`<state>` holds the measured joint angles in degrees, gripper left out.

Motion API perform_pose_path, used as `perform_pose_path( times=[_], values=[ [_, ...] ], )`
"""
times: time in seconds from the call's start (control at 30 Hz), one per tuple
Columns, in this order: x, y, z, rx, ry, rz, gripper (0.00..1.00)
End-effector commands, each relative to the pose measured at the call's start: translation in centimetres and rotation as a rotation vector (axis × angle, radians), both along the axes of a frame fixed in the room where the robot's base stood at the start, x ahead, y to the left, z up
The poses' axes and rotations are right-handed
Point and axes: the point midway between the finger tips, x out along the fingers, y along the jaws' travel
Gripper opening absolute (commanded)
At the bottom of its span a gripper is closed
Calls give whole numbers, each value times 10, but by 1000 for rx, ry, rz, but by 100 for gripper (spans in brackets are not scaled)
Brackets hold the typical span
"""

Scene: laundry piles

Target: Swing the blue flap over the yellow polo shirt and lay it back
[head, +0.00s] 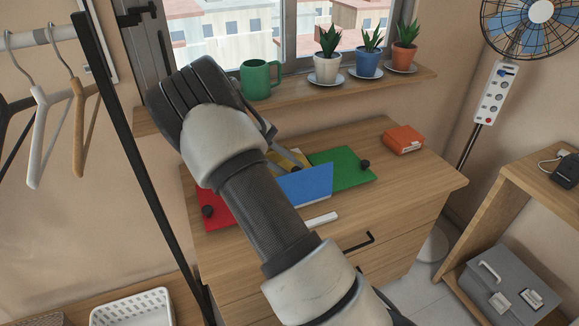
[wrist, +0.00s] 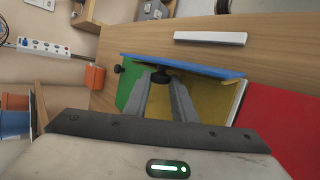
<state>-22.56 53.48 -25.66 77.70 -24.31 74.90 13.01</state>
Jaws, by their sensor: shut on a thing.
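The blue flap (head: 306,184) stands raised and steeply tilted along the front of the folding board on the dresser. In the wrist view the blue flap (wrist: 190,66) shows nearly edge-on. My gripper (head: 297,163) is behind it, its fingers shut on a black knob (wrist: 160,77) at the flap. The yellow polo shirt (wrist: 213,106) lies on the board beneath my fingers; in the head view only a bit of the shirt (head: 278,158) shows, the rest hidden by my arm and the flap.
The green panel (head: 340,168) lies flat at right, the red panel (head: 213,205) at left, partly behind my arm. A white bar (head: 321,220) lies in front on the dresser top (head: 411,189). An orange box (head: 403,139) sits at the back right. Potted plants and a green mug (head: 261,80) stand on the sill.

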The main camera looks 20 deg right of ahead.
Motion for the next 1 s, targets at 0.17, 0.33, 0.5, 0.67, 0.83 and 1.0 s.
perform_pose_path(
  times=[0.17, 0.33, 0.5, 0.67, 0.83, 1.0],
  values=[
    [7, 0, -5, 0, 0, 0, 0],
    [10, 0, -10, 1, -4, 2, 0],
    [10, 1, -10, 1, -3, 3, 32],
    [9, 1, -10, 1, -2, 1, 43],
    [10, 1, -8, 0, -1, 1, 43],
    [15, 14, 3, 1, -3, 3, 43]
  ],
)
